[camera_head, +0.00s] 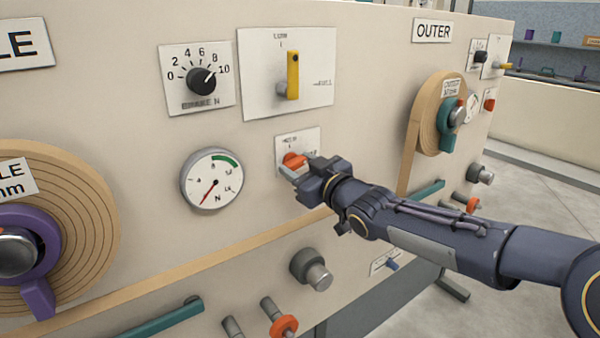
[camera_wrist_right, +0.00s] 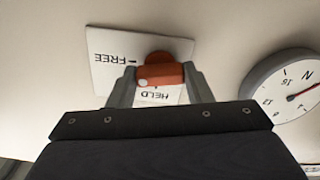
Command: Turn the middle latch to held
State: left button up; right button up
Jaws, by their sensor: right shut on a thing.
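The middle latch is a small orange-red knob (camera_head: 293,160) on a white plate (camera_head: 284,143) in the centre of the panel. In the right wrist view the latch (camera_wrist_right: 160,73) lies between my two fingers, against its plate (camera_wrist_right: 105,68). The plate's words FREE and HELD appear upside down there, FREE at the left and HELD just below the latch. My right gripper (camera_head: 293,174) is shut on the latch, and it also shows in the right wrist view (camera_wrist_right: 160,88). The gripper hides part of the latch in the head view; I cannot tell exactly where it points. My left gripper is not in view.
A dial gauge (camera_head: 212,181) is left of the latch, a yellow lever (camera_head: 293,74) above it. A grey knob (camera_head: 311,269) and an orange ring (camera_head: 284,325) stick out below. Tape rolls (camera_head: 85,205) stand left and right (camera_head: 428,105). A tan strip (camera_head: 230,255) runs below the gripper.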

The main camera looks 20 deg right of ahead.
jog(key=n+b, duration=0.2)
jog(key=n, duration=0.1)
jog(key=shift+f+n, duration=0.15)
jog(key=shift+n, duration=0.25)
jog(key=n+b, duration=0.1)
jog(key=n, duration=0.2)
jog(key=shift+n, duration=0.3)
jog(key=n+b, duration=0.1)
jog(key=n, duration=0.3)
jog(key=shift+b, duration=0.3)
jog(key=shift+n+b, duration=0.4)
jog(key=shift+n, duration=1.5)
jog(key=o, duration=1)
